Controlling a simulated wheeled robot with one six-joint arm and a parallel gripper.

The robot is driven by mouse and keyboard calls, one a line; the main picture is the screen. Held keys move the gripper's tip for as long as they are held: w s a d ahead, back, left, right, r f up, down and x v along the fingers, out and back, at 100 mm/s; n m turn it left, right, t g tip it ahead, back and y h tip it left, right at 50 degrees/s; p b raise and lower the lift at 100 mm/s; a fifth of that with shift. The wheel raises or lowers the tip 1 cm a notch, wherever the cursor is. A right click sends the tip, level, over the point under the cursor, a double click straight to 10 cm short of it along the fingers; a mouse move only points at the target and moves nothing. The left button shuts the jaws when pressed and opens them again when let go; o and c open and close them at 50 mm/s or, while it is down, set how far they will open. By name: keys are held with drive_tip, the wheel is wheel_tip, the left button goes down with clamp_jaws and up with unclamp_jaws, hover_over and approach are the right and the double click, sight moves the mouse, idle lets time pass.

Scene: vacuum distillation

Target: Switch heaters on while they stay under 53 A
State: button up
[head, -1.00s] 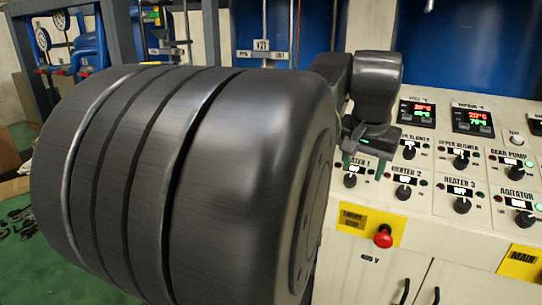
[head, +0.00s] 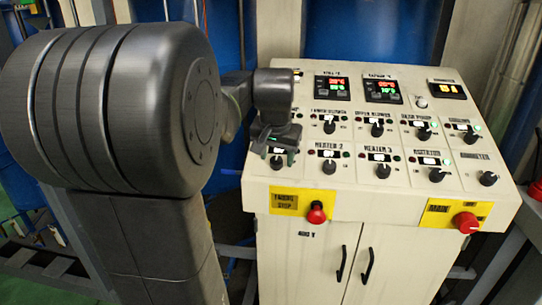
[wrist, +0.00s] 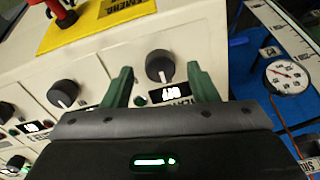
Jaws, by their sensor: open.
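My gripper (head: 277,155) is open over the front left corner of the sloped control panel (head: 350,197), at the heater 1 knob. In the wrist view the two green fingers of my gripper (wrist: 159,70) stand on either side of the black heater 1 knob (wrist: 159,63), with gaps on both sides. A lit white display and a green lamp show beside that knob. The heater 2 knob (head: 329,167) and heater 3 knob (head: 382,171) stand to its right in the head view. A yellow-lit meter (head: 447,89) sits at the panel's upper right; its reading is too small to tell.
Blower knobs, including the upper blower knob (head: 377,130), and the gear pump knob (head: 424,133) form the row behind. The agitator knob (head: 436,175) is right of heater 3. Red stop buttons, one at left (head: 316,213) and one at right (head: 466,222), project from the front face.

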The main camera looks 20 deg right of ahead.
drive_tip(key=shift+w+d+f, duration=0.1)
drive_tip(key=shift+w+f, duration=0.15)
drive_tip(key=shift+f, duration=0.45)
drive_tip(key=c, duration=1)
drive_tip(key=shift+o, duration=0.2)
drive_tip(key=shift+m, duration=0.4)
drive_tip(key=m, duration=0.5)
drive_tip(key=shift+m, duration=0.3)
drive_tip(key=m, duration=0.5)
drive_tip(key=shift+m+h+b, duration=0.3)
drive_tip(key=shift+b, duration=0.1)
